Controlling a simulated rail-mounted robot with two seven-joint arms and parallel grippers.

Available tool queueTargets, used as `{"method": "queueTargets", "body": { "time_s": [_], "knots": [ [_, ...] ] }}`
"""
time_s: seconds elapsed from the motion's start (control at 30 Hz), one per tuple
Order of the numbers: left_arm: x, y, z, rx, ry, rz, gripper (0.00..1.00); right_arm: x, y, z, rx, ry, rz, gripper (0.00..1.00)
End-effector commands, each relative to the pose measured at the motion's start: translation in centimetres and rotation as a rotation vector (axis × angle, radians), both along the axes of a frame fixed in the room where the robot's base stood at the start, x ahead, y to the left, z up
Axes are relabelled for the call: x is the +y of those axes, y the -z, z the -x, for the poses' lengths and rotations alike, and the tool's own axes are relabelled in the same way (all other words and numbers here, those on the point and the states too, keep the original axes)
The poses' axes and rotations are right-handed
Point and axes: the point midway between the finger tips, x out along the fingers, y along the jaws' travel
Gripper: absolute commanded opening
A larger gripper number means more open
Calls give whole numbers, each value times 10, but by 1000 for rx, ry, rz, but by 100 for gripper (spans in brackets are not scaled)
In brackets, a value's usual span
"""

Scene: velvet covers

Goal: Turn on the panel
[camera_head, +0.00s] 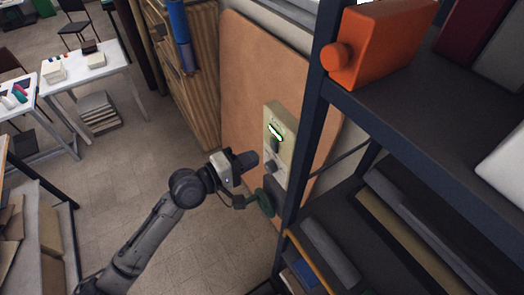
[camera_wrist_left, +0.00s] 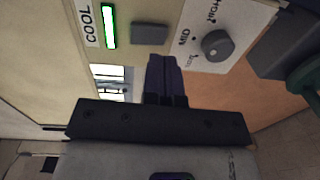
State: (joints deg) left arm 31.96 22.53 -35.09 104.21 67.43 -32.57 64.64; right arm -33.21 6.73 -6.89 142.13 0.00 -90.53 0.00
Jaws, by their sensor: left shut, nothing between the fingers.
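The beige panel (camera_head: 279,122) is mounted upright on the tan board, beside the shelf post. It carries a lit green indicator (camera_head: 276,132), which also shows in the left wrist view (camera_wrist_left: 109,27) beside the word COOL. A grey rectangular button (camera_wrist_left: 149,34) sits next to it, and a round grey knob (camera_wrist_left: 216,45) has LOW, MID and HIGH marks. My left gripper (camera_head: 254,158) is shut and empty in front of the panel. In the left wrist view its fingertips (camera_wrist_left: 163,60) appear just below the button; contact cannot be told. My right gripper is out of view.
A dark shelf unit (camera_head: 311,135) with an orange object (camera_head: 375,45) stands close on the right. A green round handle (camera_head: 265,203) is below the panel. A wooden slatted piece (camera_head: 196,75) stands behind. Open floor (camera_head: 130,160) lies left.

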Motion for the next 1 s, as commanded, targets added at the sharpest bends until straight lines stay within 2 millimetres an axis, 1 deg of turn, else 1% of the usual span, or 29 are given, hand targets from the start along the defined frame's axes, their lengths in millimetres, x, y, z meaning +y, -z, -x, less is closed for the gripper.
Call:
{"method": "queueTargets", "body": {
  "time_s": [0.03,0.2,0.33,0.47,0.7,1.0],
  "knots": [
    [10,-1,6,2,-1,-3,0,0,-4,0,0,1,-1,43],
    [38,-2,25,2,0,-3,0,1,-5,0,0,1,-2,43],
    [55,-2,36,2,0,-3,0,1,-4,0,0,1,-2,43],
    [68,-3,44,1,0,-2,0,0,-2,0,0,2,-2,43],
    [78,-5,51,1,1,-1,0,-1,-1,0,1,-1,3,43],
    [79,-5,52,1,1,1,0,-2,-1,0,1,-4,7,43]
  ]
}}
